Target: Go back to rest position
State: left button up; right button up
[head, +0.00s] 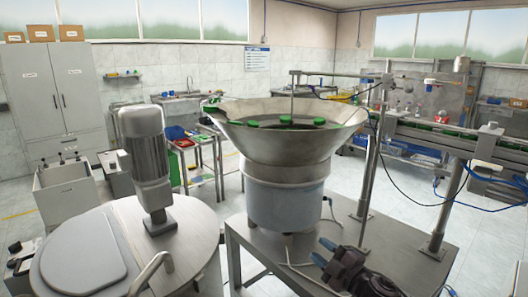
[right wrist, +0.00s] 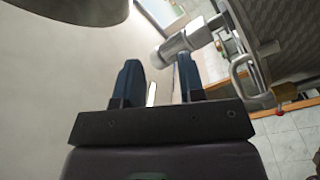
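My right gripper (head: 323,251) is at the lower right of the head view, in front of the feeder's metal table (head: 262,243). My left gripper is not in view.
A round steel tank (head: 190,243) with a motor (head: 147,160) and a lid handle stands at the left front. A metal rail (head: 440,138) on posts runs at the right, with cables hanging. Grey cabinets (head: 50,90) and a sink are at the back. Open floor lies behind.

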jog(key=s+d+f+m+g+h, duration=0.1)
jog(key=s+d+f+m+h, duration=0.2)
jog(key=s+f+m, duration=0.3)
jog(key=s+d+f+m+g+h, duration=0.1)
jog(key=s+d+f+m+h, duration=0.3)
jog(key=s+f, duration=0.5)
jog(key=s+d+f+m+g+h, duration=0.1)
jog(key=s+d+f+m+h, duration=0.3)
jog(key=s, duration=1.2)
notch_tip(320, 180, down, 3)
jog(key=d+m, duration=0.2)
jog(key=m, duration=0.1)
jog(key=shift+f+m+g, duration=0.15)
jog(key=shift+m+g, duration=0.25)
